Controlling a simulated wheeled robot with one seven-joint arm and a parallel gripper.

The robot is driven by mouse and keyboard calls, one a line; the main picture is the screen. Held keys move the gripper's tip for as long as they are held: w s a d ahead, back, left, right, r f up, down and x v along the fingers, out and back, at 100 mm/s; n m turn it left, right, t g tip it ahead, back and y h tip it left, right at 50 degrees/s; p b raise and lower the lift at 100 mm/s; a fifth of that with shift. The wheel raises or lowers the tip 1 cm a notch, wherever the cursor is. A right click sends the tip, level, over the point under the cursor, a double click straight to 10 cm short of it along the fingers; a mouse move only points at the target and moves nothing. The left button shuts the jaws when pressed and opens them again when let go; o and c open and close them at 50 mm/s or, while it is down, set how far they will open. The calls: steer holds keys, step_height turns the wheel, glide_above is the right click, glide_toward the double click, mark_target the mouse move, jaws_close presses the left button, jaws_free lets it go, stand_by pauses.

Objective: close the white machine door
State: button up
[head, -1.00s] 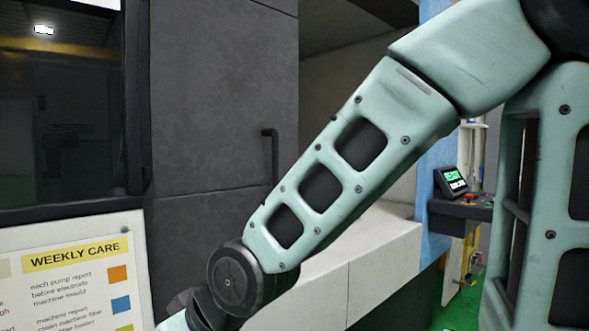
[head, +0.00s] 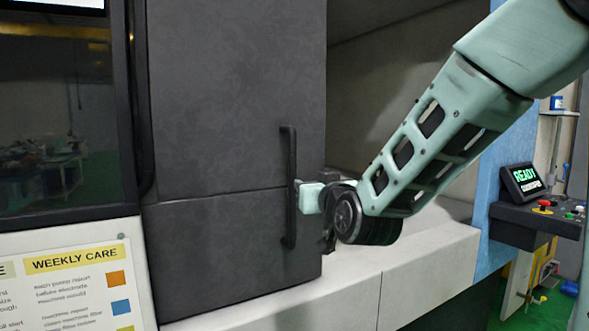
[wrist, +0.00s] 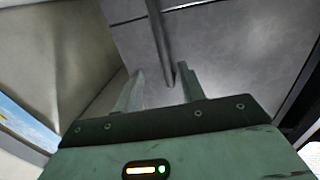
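The machine door (head: 225,110) is a dark grey panel, not white, at the left centre of the head view. It stands partly across the machine's opening, with a gap to its right. Its black vertical bar handle (head: 290,190) is near its right edge. My gripper (head: 308,197) is at the handle's right side, about mid-height. In the wrist view, my gripper (wrist: 160,88) has its two fingers spread apart, and the handle bar (wrist: 160,45) runs down to between their tips. Whether a finger touches the bar I cannot tell. The fingertips are partly hidden in the head view.
A pale ledge (head: 400,270) runs under the opening (head: 380,90). A control panel with a READY screen (head: 524,181) and buttons stands at the right. A dark window (head: 55,120) and a WEEKLY CARE sheet (head: 75,270) are at the left. Green floor shows at lower right.

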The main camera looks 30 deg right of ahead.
mark_target(294, 174)
steer(key=w+p, duration=0.1)
steer(key=p, duration=0.3)
steer(key=w+p, duration=0.1)
steer(key=p, duration=0.3)
steer(key=shift+w+d+r+p, duration=0.15)
steer(key=shift+w+r+p, duration=0.05)
steer(key=shift+r+p, duration=0.2)
steer(key=shift+f+p, duration=0.1)
steer(key=shift+p, duration=0.5)
steer(key=p+x, duration=0.1)
steer(key=x, duration=0.3)
steer(key=p+x, duration=0.1)
steer(key=x, duration=0.2)
steer(key=p+x, duration=0.2)
steer(key=x, duration=0.2)
steer(key=shift+w+f, duration=0.25)
steer(key=shift+w, duration=0.05)
jaws_close()
